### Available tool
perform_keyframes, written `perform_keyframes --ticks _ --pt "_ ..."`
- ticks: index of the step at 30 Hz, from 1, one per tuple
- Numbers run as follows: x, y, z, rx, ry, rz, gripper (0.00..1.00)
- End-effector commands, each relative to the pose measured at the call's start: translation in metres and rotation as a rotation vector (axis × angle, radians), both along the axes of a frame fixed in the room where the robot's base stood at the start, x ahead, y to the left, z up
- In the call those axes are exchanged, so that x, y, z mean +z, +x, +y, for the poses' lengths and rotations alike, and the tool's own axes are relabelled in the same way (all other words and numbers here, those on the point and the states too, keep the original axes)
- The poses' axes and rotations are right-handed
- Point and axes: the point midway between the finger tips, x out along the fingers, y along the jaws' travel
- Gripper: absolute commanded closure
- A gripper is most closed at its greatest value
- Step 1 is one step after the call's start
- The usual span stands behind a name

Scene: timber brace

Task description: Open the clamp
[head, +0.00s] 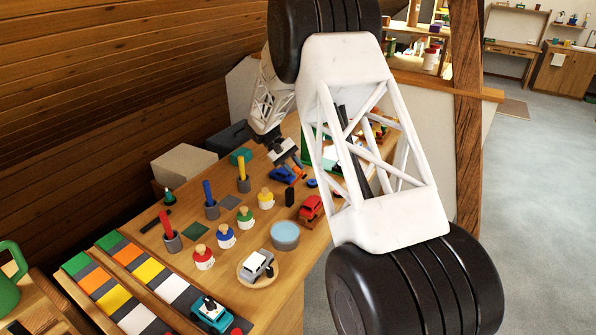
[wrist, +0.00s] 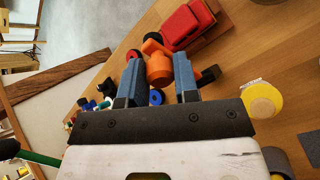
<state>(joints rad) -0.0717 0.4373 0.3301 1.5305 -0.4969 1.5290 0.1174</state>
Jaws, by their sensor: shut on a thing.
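My gripper (wrist: 156,76) has its two blue-grey fingers on either side of an orange rounded piece (wrist: 159,68) in the wrist view, and it is shut on this piece. The piece has a narrower orange knob at its far end. It appears to be part of the clamp; the rest of the clamp cannot be made out clearly. In the head view my gripper (head: 290,158) is low over the bench, beside a blue object (head: 283,174). My own arm link hides part of the bench to its right there.
Peg figures, a yellow peg in a cup (head: 243,172) and a light-blue round tub (head: 285,235) stand on the bench. A wooden post (head: 467,120) rises at right.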

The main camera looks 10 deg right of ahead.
Motion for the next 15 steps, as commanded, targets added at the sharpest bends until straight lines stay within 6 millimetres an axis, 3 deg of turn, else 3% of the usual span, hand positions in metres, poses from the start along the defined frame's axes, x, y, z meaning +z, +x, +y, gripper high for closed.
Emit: perform_keyframes --ticks 15 --pt "-0.002 0.015 0.019 0.001 0.004 0.003 1.00"
